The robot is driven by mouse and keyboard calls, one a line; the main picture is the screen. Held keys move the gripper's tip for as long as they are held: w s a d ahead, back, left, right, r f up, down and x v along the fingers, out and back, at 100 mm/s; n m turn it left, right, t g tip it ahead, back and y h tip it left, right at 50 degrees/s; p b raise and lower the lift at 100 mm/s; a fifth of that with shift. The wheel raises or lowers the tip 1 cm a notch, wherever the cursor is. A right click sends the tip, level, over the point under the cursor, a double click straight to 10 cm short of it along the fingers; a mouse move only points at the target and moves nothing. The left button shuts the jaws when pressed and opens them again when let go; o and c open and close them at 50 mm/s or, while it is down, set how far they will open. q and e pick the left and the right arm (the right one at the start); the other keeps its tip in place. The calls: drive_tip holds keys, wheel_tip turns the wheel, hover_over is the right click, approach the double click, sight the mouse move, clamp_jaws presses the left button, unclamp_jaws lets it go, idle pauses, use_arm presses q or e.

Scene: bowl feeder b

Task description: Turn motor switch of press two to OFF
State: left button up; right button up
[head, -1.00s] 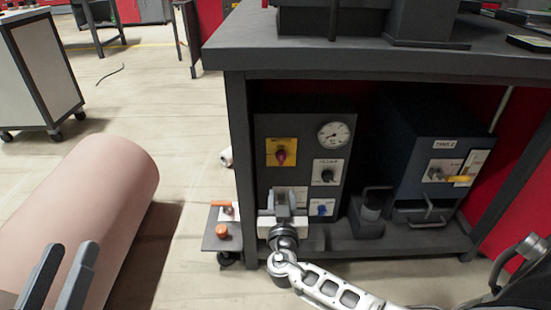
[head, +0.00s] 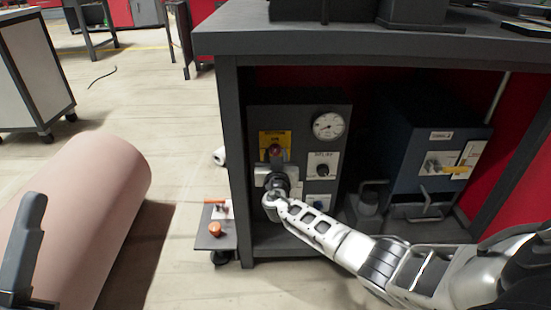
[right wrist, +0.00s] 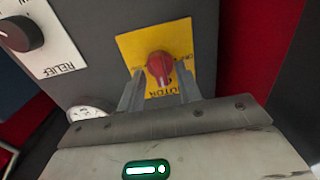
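The motor switch is a red knob (head: 276,150) on a yellow plate (head: 266,138), on the dark panel under the bench. The right wrist view shows the red knob (right wrist: 160,66) and the yellow plate (right wrist: 135,45), lettering upside down. My right gripper (right wrist: 158,85) is open, with a finger on either side of the knob's lower part in that view; I cannot tell whether they touch it. In the head view my right gripper (head: 276,165) is just below the knob. One finger of my left gripper (head: 25,240) shows at the lower left edge; its other finger is out of view.
A RELIEF knob (head: 322,171) and a gauge (head: 328,126) are on the same panel. The bench leg (head: 232,160) is close left of the panel. A big pink roll (head: 90,210) lies on the floor.

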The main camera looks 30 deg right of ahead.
drive_tip(key=shift+c, duration=0.3)
clamp_jaws()
drive_tip(key=n, duration=0.4)
drive_tip(key=shift+a+n, duration=0.15)
drive_tip(key=shift+n, duration=0.15)
drive_tip(key=n, duration=0.4)
drive_tip(key=shift+f+n, duration=0.1)
drive_tip(key=shift+n, duration=0.2)
drive_tip(key=n, duration=0.4)
drive_tip(key=shift+w+a+n, duration=0.1)
drive_tip(key=shift+n, duration=0.2)
drive_tip(key=shift+f+n, duration=0.15)
drive_tip(key=shift+n, duration=1.95)
